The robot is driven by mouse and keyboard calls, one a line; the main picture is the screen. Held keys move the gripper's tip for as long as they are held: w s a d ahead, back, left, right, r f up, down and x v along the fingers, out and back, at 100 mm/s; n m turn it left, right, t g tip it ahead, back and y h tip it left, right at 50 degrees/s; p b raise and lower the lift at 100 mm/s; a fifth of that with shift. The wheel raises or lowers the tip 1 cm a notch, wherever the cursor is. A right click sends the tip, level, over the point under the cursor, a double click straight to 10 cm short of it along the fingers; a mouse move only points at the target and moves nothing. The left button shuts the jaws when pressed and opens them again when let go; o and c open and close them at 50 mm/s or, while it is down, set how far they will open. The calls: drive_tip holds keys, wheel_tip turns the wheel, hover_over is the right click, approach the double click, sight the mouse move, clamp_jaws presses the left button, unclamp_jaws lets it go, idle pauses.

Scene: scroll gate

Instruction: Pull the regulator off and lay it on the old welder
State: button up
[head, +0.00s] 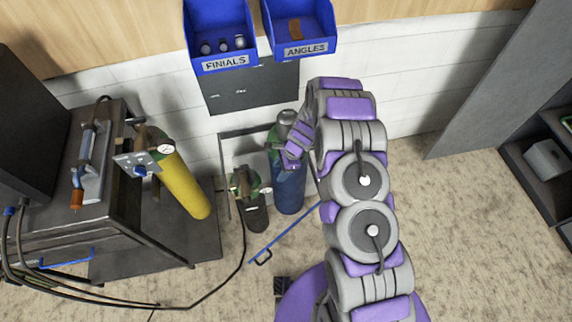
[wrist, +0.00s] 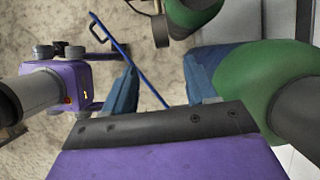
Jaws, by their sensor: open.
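A small dark cylinder with a green shoulder (head: 257,215) stands by the wall, with a regulator-like brass fitting (head: 240,183) on top and a hose running from it. The fitting shows partly at the top of the wrist view (wrist: 160,28). My gripper (head: 293,150) is beside the neck of a taller blue cylinder with a green shoulder (head: 288,185). In the wrist view my gripper (wrist: 160,90) is open and its blue fingers have nothing between them. The green shoulder (wrist: 250,80) is close by the right finger. A metal-topped unit (head: 100,185) on the left may be the old welder.
A yellow cylinder (head: 185,185) with a gauge stands against the unit. A torch-like tool (head: 88,165) lies on its top. Hoses (head: 190,306) cross the floor. A blue rod (head: 285,230) leans low near the cylinders. Blue bins (head: 222,40) hang above.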

drive_tip(key=b, duration=0.1)
hover_over(270, 185)
drive_tip(key=f, duration=0.5)
drive_tip(key=shift+w+d+f, duration=0.1)
drive_tip(key=shift+w+d, duration=0.1)
drive_tip(key=shift+d, duration=0.05)
drive_tip(key=f, duration=0.2)
drive_tip(key=f+b, duration=0.1)
drive_tip(key=f, duration=0.3)
drive_tip(key=shift+s+a, duration=0.25)
drive_tip(key=shift+s, duration=0.05)
drive_tip(key=shift+a+f+b, duration=0.35)
drive_tip(key=shift+a+f, duration=0.55)
drive_tip(key=shift+a, duration=0.05)
drive_tip(key=shift+a+f, duration=0.15)
drive_tip(key=shift+a, duration=0.2)
drive_tip(key=shift+d, duration=0.35)
drive_tip(key=shift+c, duration=0.2)
drive_tip(key=shift+d+r, duration=0.2)
drive_tip(key=shift+d, duration=0.15)
drive_tip(key=shift+c, duration=1.4)
drive_tip(key=shift+a, duration=0.35)
clamp_jaws()
